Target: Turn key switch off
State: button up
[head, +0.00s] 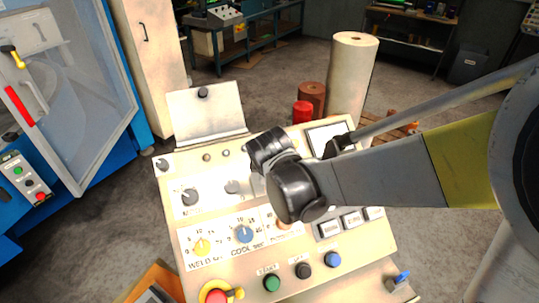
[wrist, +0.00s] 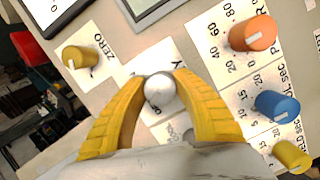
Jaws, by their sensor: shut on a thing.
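In the wrist view my gripper (wrist: 160,88) has its two yellow fingers closed around a round pale grey knob (wrist: 158,92), one finger on each side. The knob stands on a white label plate (wrist: 128,72) whose lettering is mostly covered by the fingers. I cannot make out a key shape or which way the switch points. In the head view my dark wrist hangs over the middle of the pale control panel (head: 180,228) and hides the fingertips and the held knob.
Orange (wrist: 252,32), blue (wrist: 277,104) and yellow (wrist: 292,155) dials lie right of my fingers, with another yellow knob (wrist: 82,57) left. In the head view, green (head: 271,283), black (head: 303,270) and blue (head: 333,259) buttons and a red mushroom button (head: 215,297) line the front.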

jog(key=shift+n+t+b, duration=0.4)
jog(key=shift+n+b, duration=0.2)
jog(key=shift+n, duration=1.3)
jog(key=o, duration=1.2)
jog(key=v, duration=1.2)
